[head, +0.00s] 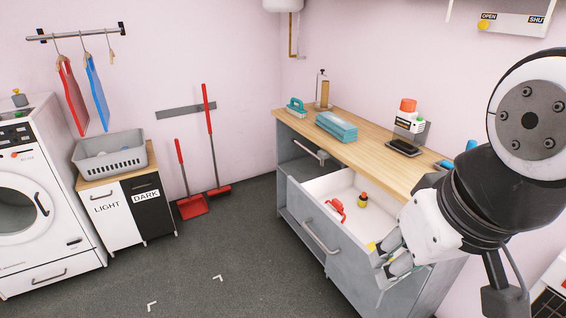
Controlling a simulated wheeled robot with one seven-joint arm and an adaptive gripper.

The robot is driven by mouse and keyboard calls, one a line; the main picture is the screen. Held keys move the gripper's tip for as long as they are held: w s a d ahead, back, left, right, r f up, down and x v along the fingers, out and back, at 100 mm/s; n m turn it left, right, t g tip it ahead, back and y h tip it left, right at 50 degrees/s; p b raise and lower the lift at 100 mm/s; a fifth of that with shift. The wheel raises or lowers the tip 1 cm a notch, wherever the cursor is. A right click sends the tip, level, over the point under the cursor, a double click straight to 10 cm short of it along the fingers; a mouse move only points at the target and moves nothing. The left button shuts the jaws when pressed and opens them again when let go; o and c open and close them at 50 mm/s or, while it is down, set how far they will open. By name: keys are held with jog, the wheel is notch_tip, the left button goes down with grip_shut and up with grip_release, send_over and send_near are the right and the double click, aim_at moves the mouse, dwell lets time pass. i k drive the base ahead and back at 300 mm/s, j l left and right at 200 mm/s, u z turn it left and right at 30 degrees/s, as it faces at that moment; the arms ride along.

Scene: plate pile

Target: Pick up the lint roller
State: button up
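I cannot identify the lint roller with certainty. A small red object with a handle-like shape (336,208) lies in the open white-lined drawer (318,188) of the grey cabinet; it may be the lint roller, but it is too small to be sure. A small yellow and dark bottle with a red top (362,200) stands to its right in the drawer. My gripper (377,262) is at the drawer's front right, to the right of and nearer than the red object. Its two fingers look apart, with nothing visible between them. My arm hides the counter's right end.
The wooden counter (360,160) holds a teal brush-like item (297,107), a teal box (336,126), a red-capped container (407,115) and a dark flat device (404,147). The drawer front with its handle (320,237) juts into the room. The floor (245,250) at left is clear.

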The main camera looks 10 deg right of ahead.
aim_at(338, 205)
jog(key=i+j, duration=0.15)
jog(key=i, duration=0.3)
jog(key=i+j, duration=0.2)
jog(key=i, duration=0.2)
